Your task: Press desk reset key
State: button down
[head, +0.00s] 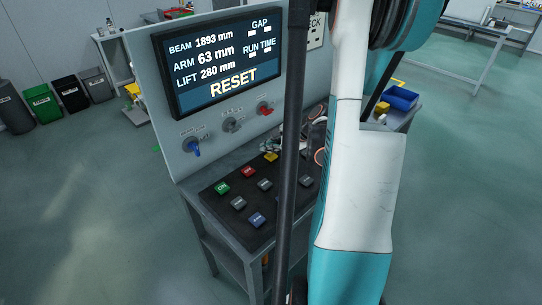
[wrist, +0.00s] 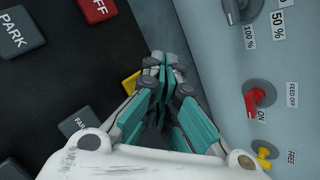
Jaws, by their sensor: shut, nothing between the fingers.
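The desk (head: 228,204) is a dark key panel with several coloured keys. A yellow key (head: 270,157) sits at its back, near the upright panel. In the wrist view the yellow key (wrist: 130,81) is left of the fingers and partly covered by them. I cannot read its label, and no key shows a readable reset label. My gripper (wrist: 165,64) is shut and empty, its fingertips close beside the yellow key. In the head view my gripper (head: 268,147) is small, just behind that key. I cannot tell whether it touches anything.
A red OFF key (head: 248,172), green ON key (head: 222,187), blue key (head: 257,219) and several grey keys lie nearby. The upright panel carries a screen (head: 218,62) reading RESET, and red (head: 264,108) and blue (head: 193,147) knobs. My arm hides the desk's right part.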

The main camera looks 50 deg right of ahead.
aim_at(269, 157)
jog(key=shift+f, duration=0.1)
dwell(0.3)
jog(key=shift+f+b, duration=0.3)
jog(key=shift+b, duration=0.15)
jog(key=shift+f+b, duration=0.45)
dwell(0.5)
jog(key=shift+r, duration=0.15)
dwell(0.3)
jog(key=shift+r+p, duration=0.65)
jog(key=shift+r, duration=0.1)
jog(key=shift+r+p, duration=1.75)
jog(key=shift+r, duration=0.75)
jog(key=shift+w, duration=0.1)
